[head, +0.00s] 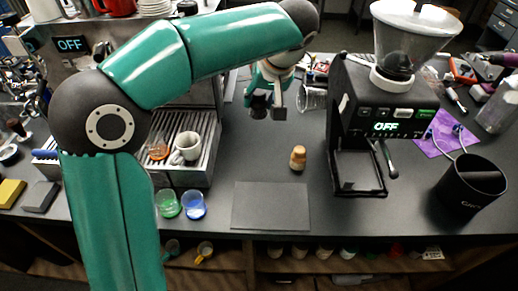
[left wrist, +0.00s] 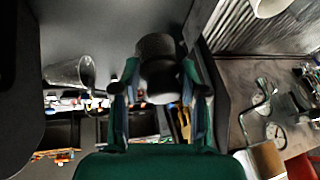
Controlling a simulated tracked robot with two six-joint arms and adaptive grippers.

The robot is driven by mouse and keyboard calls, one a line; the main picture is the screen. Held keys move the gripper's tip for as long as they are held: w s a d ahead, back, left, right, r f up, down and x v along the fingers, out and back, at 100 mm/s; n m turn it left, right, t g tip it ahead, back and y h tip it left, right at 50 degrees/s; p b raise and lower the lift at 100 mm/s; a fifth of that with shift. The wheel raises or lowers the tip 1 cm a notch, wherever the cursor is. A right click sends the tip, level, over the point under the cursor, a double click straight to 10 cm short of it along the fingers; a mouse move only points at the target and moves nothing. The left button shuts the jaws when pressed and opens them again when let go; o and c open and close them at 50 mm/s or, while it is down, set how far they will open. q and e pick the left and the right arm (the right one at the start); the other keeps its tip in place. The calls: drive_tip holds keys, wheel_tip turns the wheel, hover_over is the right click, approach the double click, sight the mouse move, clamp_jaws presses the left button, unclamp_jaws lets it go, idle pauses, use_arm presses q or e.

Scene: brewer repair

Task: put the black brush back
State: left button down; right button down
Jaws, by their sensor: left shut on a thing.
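My left gripper (head: 268,108) hangs over the back part of the counter, between the espresso machine and the grinder. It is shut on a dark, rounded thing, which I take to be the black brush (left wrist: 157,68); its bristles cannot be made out. In the left wrist view the fingers (left wrist: 160,100) sit on both sides of it. In the head view the gripper hides most of it. My right gripper is not in view.
The grinder (head: 385,125) stands right, a black bin (head: 470,190) beyond it. A small wooden-coloured piece (head: 298,158) stands on the counter near a dark mat (head: 270,205). The espresso machine's tray (head: 190,150) holds cups. A clear glass (head: 312,97) lies behind. The middle counter is mostly clear.

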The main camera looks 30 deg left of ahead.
use_arm(q)
drive_tip(key=f, duration=0.8)
drive_tip(key=a+f, duration=0.1)
drive_tip(key=f, duration=0.3)
drive_tip(key=shift+s+f, duration=0.3)
drive_tip(key=shift+s, duration=0.05)
wheel_tip(320, 180, down, 4)
drive_tip(key=shift+r+p, duration=0.2)
drive_tip(key=shift+p, duration=0.25)
drive_tip(key=shift+f, duration=0.45)
drive_tip(key=shift+d, duration=0.1)
drive_tip(key=shift+f, duration=0.1)
drive_tip(key=c, duration=0.6)
unclamp_jaws()
